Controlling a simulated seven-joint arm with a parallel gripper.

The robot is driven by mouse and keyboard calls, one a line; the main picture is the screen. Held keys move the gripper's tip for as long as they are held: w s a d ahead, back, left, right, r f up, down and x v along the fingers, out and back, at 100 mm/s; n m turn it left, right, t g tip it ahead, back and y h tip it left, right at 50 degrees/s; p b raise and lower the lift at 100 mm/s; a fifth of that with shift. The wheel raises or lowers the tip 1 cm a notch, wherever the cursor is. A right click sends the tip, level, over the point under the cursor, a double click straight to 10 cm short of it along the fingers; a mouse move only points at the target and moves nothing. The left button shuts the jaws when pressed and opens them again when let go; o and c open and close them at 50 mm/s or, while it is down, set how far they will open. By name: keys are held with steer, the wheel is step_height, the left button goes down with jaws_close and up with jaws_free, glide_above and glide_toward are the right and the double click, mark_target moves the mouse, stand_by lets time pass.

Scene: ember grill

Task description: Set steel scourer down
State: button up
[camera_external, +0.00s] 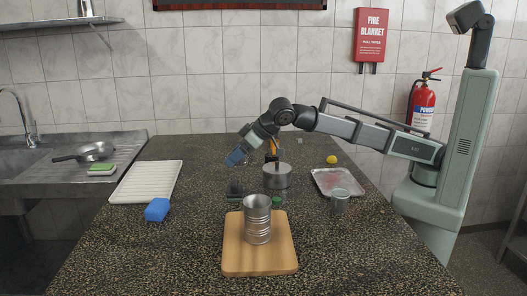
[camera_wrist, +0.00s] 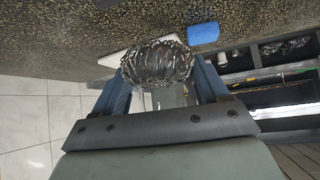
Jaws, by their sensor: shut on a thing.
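The steel scourer (camera_wrist: 160,62) is a shiny, coiled metal ball. In the wrist view it sits between the two blue fingers of my gripper (camera_wrist: 163,80), which is shut on it. In the external view my gripper (camera_external: 236,157) is raised above the counter, left of the pot and right of the white ribbed tray. The scourer cannot be made out there; the gripper seems to hide it.
Free counter lies front left.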

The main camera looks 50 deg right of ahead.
steer(key=w+d+m+t+h, duration=0.1)
steer(key=w+d+m+h, duration=0.15)
steer(key=w+d, duration=0.95)
steer(key=w+d+m+h, duration=0.25)
steer(key=w+d, duration=0.65)
steer(key=w, duration=0.5)
steer(key=shift+m+y, duration=0.3)
steer(key=shift+m, duration=0.2)
steer(key=shift+d+f, duration=0.2)
steer(key=shift+f, duration=3.55)
steer(key=shift+d+f, duration=0.15)
steer(key=shift+f, duration=3.55)
steer(key=shift+f, duration=0.1)
steer(key=o, duration=1.1)
steer(key=v, duration=1.2)
steer(key=shift+s, duration=0.15)
